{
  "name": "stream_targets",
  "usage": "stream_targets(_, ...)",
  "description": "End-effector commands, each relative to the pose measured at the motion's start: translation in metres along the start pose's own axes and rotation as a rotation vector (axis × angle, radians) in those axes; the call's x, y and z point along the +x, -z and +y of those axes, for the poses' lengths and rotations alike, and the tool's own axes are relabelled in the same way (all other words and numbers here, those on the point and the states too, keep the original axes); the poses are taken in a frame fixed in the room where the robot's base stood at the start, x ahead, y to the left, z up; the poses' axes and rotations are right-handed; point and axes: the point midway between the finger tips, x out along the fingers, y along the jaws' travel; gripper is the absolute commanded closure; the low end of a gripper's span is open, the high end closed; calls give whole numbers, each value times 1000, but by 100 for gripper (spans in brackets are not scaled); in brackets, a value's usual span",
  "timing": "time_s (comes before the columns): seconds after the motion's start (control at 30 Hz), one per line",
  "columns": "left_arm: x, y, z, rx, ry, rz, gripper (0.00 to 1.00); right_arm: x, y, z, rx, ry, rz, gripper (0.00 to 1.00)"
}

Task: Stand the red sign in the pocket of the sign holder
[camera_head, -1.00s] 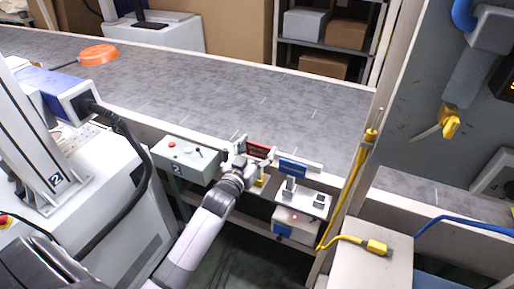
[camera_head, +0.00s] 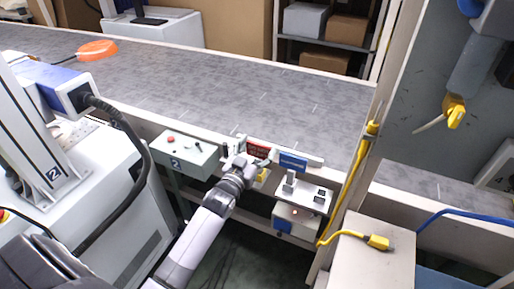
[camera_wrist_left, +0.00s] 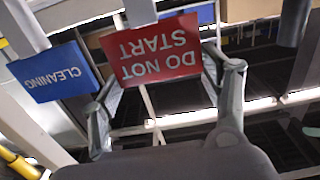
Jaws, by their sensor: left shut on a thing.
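The red sign (camera_head: 258,150), lettered DO NOT START, is between the fingers of my left gripper (camera_head: 241,157), at the near edge of the conveyor. In the left wrist view the red sign (camera_wrist_left: 160,52) appears upside down, with the gripper (camera_wrist_left: 164,85) shut on it, a finger at each side. A blue CLEANING sign (camera_head: 293,162) stands just right of it, on a pale rail (camera_head: 316,162) that looks like the sign holder; it also shows in the wrist view (camera_wrist_left: 56,73). The pocket for the red sign is hidden, and I cannot tell whether the sign's lower edge touches it.
A grey-green control box (camera_head: 185,155) stands close left of the gripper. A white switch unit (camera_head: 302,196) is below the blue sign.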

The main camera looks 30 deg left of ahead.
Motion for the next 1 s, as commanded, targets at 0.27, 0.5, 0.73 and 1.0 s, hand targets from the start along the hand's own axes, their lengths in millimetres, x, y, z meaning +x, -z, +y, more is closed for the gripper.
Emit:
stream_targets(0.27, 0, -2, 0, 0, 0, 1, 19, 1, 0, 0, 0, 0, 0, 60)
stream_targets(0.5, 0, -2, 0, 0, 0, 0, 7, 1, 0, 0, 0, 0, 0, 60)
stream_targets(0.73, 0, -3, 0, 0, 0, -2, 7, 1, -1, 4, -1, -4, -1, 60)
stream_targets(1.0, -29, -4, 0, -1, 0, -3, 7, 1, 0, 3, -1, -4, -1, 60)
